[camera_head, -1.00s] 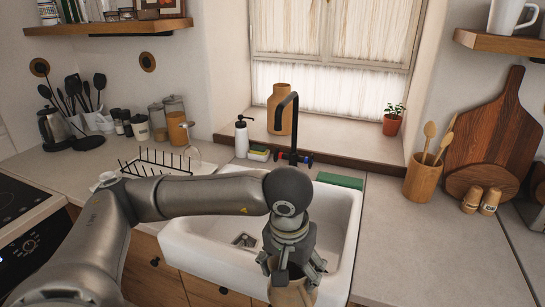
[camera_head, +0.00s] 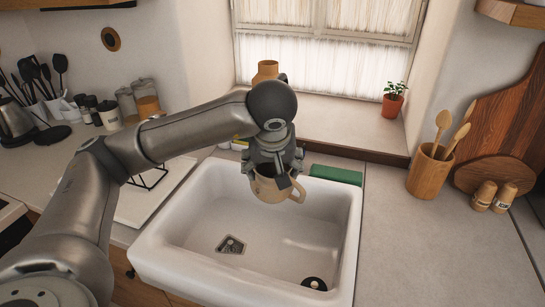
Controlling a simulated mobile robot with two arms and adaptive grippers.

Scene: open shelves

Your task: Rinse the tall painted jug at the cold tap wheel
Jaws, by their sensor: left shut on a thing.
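My left gripper (camera_head: 276,178) is shut on a beige jug (camera_head: 268,192) with a loop handle at its right. It holds the jug above the far part of the white sink (camera_head: 345,250), clear of the basin floor. Only the jug's lower part and handle show; the gripper covers its top, and I cannot make out any painting on it. The black tap and its wheels are mostly hidden behind my gripper and wrist. My right gripper is not in view.
A green block (camera_head: 336,175) lies behind the sink. A dish rack (camera_head: 150,177) stands at its left. A wooden utensil pot (camera_head: 428,172) is at the right, and a potted plant (camera_head: 393,102) is on the sill.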

